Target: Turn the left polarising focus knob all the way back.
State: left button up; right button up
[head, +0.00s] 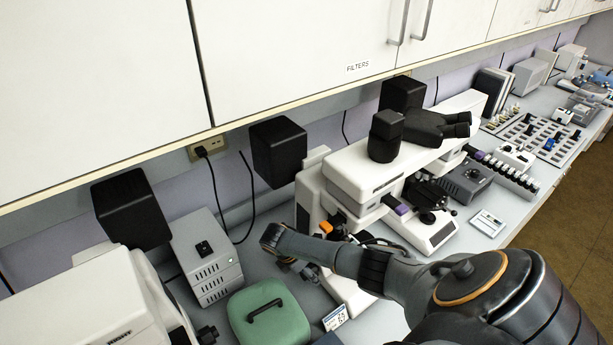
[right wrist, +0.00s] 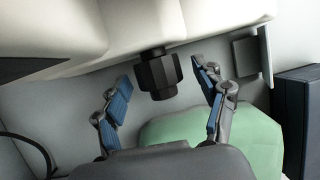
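A black faceted knob (right wrist: 158,74) sticks out from the white microscope body (right wrist: 200,20) in the right wrist view. My right gripper (right wrist: 161,85) is open, with one blue-padded finger on each side of the knob and visible gaps between. In the head view my right arm comes in from the lower right, and its gripper (head: 300,268) is at the left side of the central white microscope (head: 365,165). My left gripper is not in view.
A green case (head: 268,316) with a black handle lies just below the gripper. A small display (head: 335,318) stands by it. A grey vented box (head: 205,257) and another white instrument (head: 85,300) are at the left. White cabinets (head: 290,50) hang over the bench.

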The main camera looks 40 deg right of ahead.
jog(key=shift+r, duration=0.15)
jog(key=v, duration=1.1)
jog(key=shift+r, duration=0.35)
jog(key=shift+w+a, duration=0.1)
jog(key=shift+a, duration=0.1)
